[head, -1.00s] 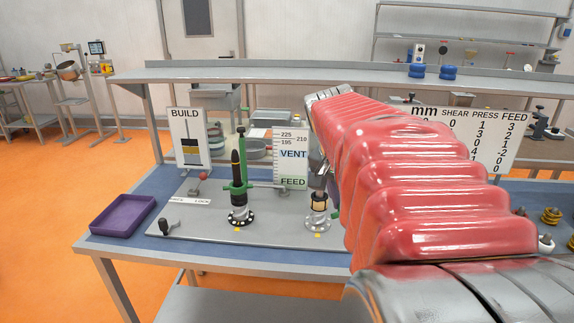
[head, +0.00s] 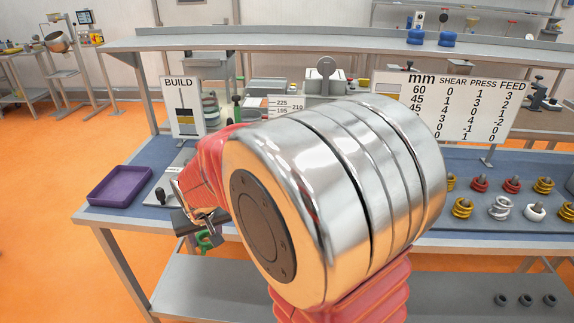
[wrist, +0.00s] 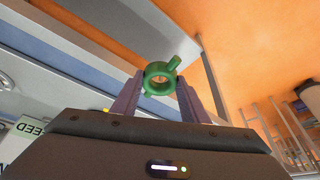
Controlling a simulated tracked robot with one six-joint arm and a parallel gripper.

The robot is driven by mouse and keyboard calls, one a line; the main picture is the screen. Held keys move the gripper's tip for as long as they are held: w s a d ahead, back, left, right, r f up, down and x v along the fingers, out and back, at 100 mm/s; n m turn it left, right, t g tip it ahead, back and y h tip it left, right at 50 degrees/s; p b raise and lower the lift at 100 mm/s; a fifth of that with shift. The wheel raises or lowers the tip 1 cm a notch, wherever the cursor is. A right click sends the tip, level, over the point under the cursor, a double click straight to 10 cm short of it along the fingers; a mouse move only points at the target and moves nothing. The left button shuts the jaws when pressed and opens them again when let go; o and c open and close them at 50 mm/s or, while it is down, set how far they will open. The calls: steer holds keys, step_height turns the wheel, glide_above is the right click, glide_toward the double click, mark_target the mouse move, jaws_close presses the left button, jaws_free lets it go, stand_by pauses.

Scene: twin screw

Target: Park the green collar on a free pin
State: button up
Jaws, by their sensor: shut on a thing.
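The green collar (wrist: 156,69), a ring with a short stub, is between the two fingers of my gripper (wrist: 159,84) in the wrist view. The gripper is shut on it. In the head view the gripper (head: 207,236) hangs in front of the bench's front edge, left of my large arm joint. A small part of the green collar (head: 203,243) shows below it, partly hidden. My arm covers most of the screw station. I cannot make out a free pin.
A purple tray (head: 121,186) lies at the bench's left end. The BUILD sign (head: 183,107) stands behind my arm. Dark rings (head: 526,300) lie on the lower shelf.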

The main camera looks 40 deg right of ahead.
steer(key=w+a+f+n+y, duration=0.1)
steer(key=w+a+f+n, duration=0.1)
steer(key=w+a+f, duration=0.2)
steer(key=shift+a+f+n, duration=0.25)
steer(key=shift+a+n, duration=0.15)
steer(key=shift+a, duration=0.6)
steer(key=shift+w, duration=0.1)
